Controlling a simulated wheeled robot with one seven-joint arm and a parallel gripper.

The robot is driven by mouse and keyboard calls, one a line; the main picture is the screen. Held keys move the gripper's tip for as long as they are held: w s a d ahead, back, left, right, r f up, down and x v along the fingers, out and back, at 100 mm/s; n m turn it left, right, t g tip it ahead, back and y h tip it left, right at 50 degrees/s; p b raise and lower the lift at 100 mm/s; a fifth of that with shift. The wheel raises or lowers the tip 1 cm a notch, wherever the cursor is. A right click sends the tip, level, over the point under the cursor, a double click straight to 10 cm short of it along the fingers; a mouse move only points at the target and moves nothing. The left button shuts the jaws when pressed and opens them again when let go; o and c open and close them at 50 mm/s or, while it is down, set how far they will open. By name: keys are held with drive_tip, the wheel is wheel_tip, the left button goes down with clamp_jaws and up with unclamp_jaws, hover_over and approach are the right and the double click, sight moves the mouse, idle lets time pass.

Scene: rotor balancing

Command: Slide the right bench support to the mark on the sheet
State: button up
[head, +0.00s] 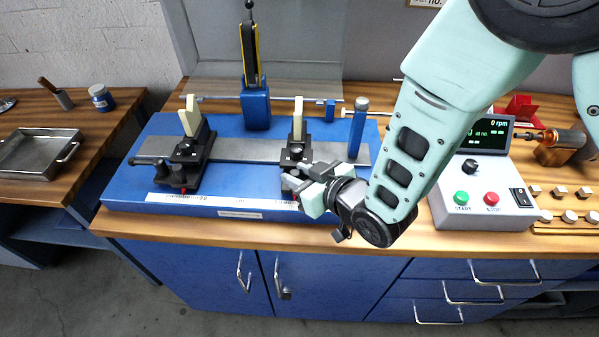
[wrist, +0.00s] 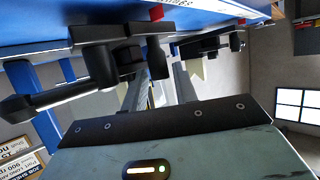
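The right bench support (head: 297,150), a black block with a cream upright plate, sits on the grey rail of the blue balancing bench (head: 240,205). My gripper (head: 306,188) is at the front of its base, very close to it. Its pale fingers partly cover the base, so I cannot tell whether they touch or hold it. The left support (head: 188,158) stands farther left on the rail. A white scale strip (head: 180,198) runs along the bench's front edge. The wrist view shows black support parts (wrist: 105,50) close up. A sheet with partly readable print (wrist: 22,155) shows at its lower left.
A yellow-and-black lever on a blue post (head: 256,100) stands behind the rail. A blue post (head: 357,128) stands at the rail's right end. A control box (head: 480,200) is right of the bench. A metal tray (head: 40,152) lies on the left table.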

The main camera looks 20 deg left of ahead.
clamp_jaws()
drive_tip(key=shift+w+d+f+b, duration=0.1)
drive_tip(key=shift+w+d+b, duration=0.2)
drive_tip(key=shift+d, duration=0.4)
drive_tip(key=shift+w+d+f+b, duration=0.1)
drive_tip(key=shift+d+b, duration=0.3)
drive_tip(key=shift+d, duration=0.25)
drive_tip(key=shift+d+r, duration=0.1)
drive_tip(key=shift+d, duration=0.1)
unclamp_jaws()
drive_tip(key=shift+s, duration=0.1)
